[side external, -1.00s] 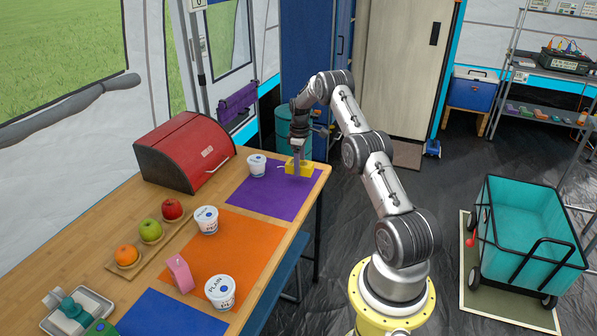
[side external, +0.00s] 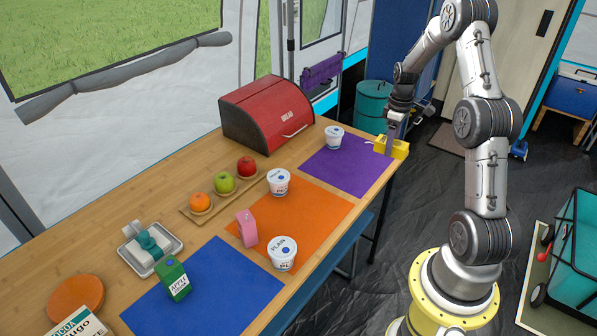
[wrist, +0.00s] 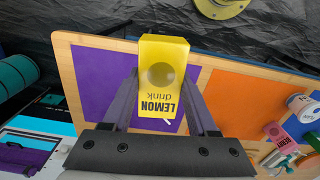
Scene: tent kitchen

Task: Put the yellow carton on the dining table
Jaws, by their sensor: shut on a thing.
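The yellow carton (side external: 400,150) is held in my gripper (side external: 391,146), which is shut on it. In the wrist view the carton (wrist: 162,60) reads "LEMON drink" and sits between my two fingers (wrist: 160,95). In the side view it appears at the far right corner of the wooden dining table (side external: 182,172), by the purple mat (side external: 345,170). In the wrist view it overlaps the table's edge and the purple mat (wrist: 95,70). I cannot tell how high it is above the table. My fingers hide part of it.
A white cup (side external: 334,137) stands on the purple mat, left of the carton. The orange mat (side external: 315,205) holds a pink carton (side external: 247,228) and a white tub (side external: 282,254). A green carton (side external: 174,278) is on the blue mat (side external: 235,280).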

